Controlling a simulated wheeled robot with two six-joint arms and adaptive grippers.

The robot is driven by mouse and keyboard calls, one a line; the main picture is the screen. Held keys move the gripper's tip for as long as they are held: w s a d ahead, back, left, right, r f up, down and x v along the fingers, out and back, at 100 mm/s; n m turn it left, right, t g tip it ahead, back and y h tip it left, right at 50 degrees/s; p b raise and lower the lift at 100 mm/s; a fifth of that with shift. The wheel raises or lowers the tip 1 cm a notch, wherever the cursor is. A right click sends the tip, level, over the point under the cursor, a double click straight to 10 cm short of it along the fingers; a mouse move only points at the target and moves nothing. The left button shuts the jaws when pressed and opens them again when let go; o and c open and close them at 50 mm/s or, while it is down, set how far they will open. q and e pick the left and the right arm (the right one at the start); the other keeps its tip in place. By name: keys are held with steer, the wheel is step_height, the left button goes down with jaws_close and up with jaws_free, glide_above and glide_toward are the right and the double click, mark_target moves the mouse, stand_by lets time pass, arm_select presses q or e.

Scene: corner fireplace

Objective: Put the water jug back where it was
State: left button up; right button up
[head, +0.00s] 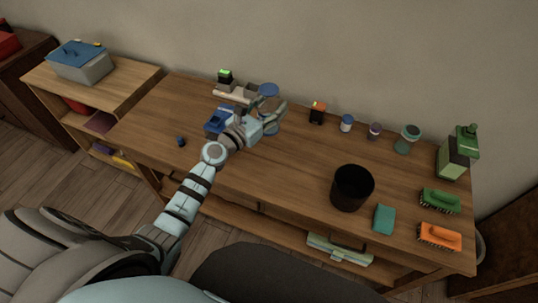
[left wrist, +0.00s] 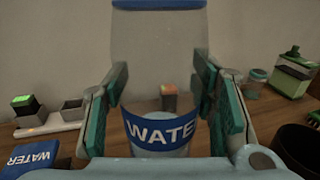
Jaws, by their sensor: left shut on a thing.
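The water jug (left wrist: 158,50) is clear, with a blue lid and a blue band reading WATER. In the head view its blue lid (head: 268,89) shows above my left gripper (head: 274,113). My left gripper is shut on the jug, one finger on each side, and the jug is upright. Its base is hidden, so I cannot tell whether it touches the table. A blue item marked WATER (left wrist: 30,160) lies left of the jug; it also shows in the head view (head: 217,122). My right gripper is not in view.
The wooden table (head: 290,160) holds a pale tray (head: 233,96) behind the blue item. Several small jars stand along the back. A black bin (head: 352,187), a green bottle (head: 455,155) and two brushes stand to the right. The table's middle is mostly clear.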

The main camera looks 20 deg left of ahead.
arm_select(q)
step_height(320, 180, down, 19)
steer(key=b, duration=1.4)
steer(key=shift+a+r, duration=0.1)
steer(key=shift+r, duration=0.15)
steer(key=o, duration=1.5)
